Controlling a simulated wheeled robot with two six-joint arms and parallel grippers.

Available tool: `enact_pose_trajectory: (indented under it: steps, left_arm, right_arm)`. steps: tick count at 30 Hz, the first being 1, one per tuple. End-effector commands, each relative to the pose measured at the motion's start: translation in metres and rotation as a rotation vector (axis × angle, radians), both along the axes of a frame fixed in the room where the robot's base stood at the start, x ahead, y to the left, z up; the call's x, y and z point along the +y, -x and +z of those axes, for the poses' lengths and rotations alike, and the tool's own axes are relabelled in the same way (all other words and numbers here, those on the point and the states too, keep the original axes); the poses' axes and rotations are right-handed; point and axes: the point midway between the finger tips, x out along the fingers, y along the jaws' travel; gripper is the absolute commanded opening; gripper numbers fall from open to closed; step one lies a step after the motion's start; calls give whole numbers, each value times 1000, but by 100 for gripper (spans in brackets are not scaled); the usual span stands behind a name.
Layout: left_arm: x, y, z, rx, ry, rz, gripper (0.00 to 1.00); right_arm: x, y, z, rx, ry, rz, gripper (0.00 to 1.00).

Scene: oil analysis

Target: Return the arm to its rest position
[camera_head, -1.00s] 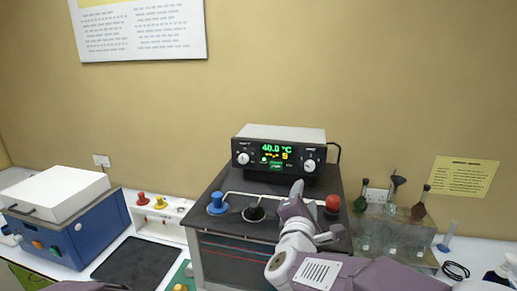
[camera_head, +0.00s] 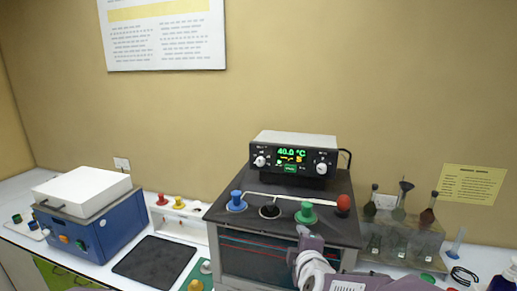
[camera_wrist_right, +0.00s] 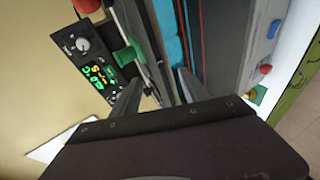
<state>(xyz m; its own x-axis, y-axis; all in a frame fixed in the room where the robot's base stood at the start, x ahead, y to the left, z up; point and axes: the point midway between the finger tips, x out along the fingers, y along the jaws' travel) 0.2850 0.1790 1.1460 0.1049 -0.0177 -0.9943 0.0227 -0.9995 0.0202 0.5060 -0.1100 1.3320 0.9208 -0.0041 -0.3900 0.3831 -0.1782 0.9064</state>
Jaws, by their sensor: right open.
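My right gripper (camera_head: 304,235) is at the front edge of the dark-topped bath (camera_head: 260,186), in front of and below the green stopper (camera_head: 305,213). In the right wrist view its two fingers (camera_wrist_right: 158,92) are apart with nothing held between them. The green stopper also shows in that view (camera_wrist_right: 124,55), beyond the fingers. My right arm comes in from the bottom right. My left gripper is not in view.
The bath top also has a blue stopper (camera_head: 237,202), a dark opening (camera_head: 269,211) and a red stopper (camera_head: 343,203). A controller (camera_head: 292,158) stands behind. Glassware (camera_head: 402,235) is at the right, a blue device (camera_head: 95,225) at the left.

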Motion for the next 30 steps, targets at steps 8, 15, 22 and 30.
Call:
enact_pose_trajectory:
  steps: [8, 15, 22, 30]
  left_arm:
    - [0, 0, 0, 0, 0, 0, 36]
    - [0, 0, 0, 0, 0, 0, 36]
    - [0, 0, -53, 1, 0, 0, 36]
    - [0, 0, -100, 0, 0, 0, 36]
  right_arm:
    - [-13, 79, -114, 503, -593, -315, 52]
    - [-49, 179, -174, 823, -850, -887, 52]
    - [-68, 223, -240, 885, -890, -1181, 52]
    - [-68, 222, -287, 883, -891, -1177, 52]
